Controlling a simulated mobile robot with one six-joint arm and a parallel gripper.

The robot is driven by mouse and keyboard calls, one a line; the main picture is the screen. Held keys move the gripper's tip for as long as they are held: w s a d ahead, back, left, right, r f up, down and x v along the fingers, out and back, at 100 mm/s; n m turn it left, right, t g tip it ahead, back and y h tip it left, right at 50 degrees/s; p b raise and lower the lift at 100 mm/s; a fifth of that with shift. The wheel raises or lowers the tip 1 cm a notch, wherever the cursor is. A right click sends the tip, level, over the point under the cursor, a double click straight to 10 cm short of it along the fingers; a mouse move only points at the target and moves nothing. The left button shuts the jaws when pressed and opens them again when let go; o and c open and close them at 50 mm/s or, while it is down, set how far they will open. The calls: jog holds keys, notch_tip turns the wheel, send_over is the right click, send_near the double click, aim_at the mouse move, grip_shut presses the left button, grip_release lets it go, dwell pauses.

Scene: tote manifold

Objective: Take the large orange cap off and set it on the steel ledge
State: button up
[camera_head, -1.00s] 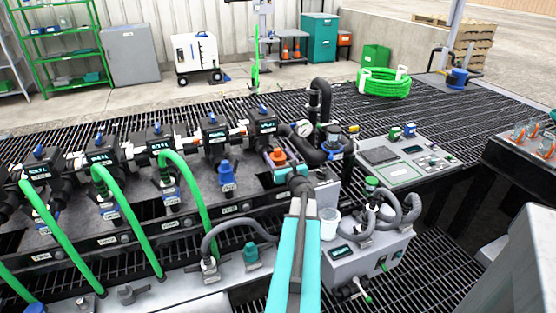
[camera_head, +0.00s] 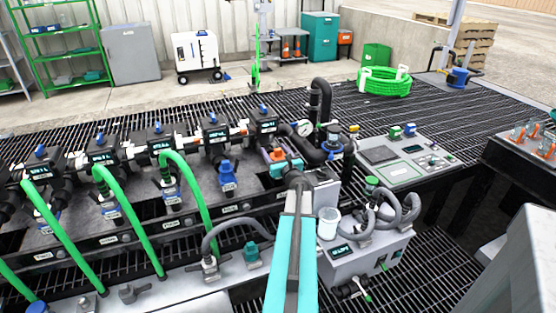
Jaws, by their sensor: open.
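The orange cap (camera_head: 277,155) sits on the fitting below the rightmost valve block, at the end of the manifold row. My gripper (camera_head: 284,164), with teal fingers, is open and right at the cap, on its near side. My wrist and the fingers partly hide the cap and its fitting. I cannot tell whether a finger touches the cap. The grey steel ledge (camera_head: 172,287) runs along the front of the manifold, to the left of my arm.
A teal cap (camera_head: 252,253), a hose fitting (camera_head: 210,267) and a wing-shaped knob (camera_head: 133,293) stand on the ledge. Green hoses (camera_head: 130,215) arch down to it. A blue cap (camera_head: 227,172) is left of my gripper. Black pipes and a gauge (camera_head: 304,128) stand close on the right.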

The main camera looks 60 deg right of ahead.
jog(key=c, duration=0.9)
jog(key=shift+r, duration=0.15)
jog(key=shift+r+p, duration=0.4)
jog(key=shift+r, duration=4.45)
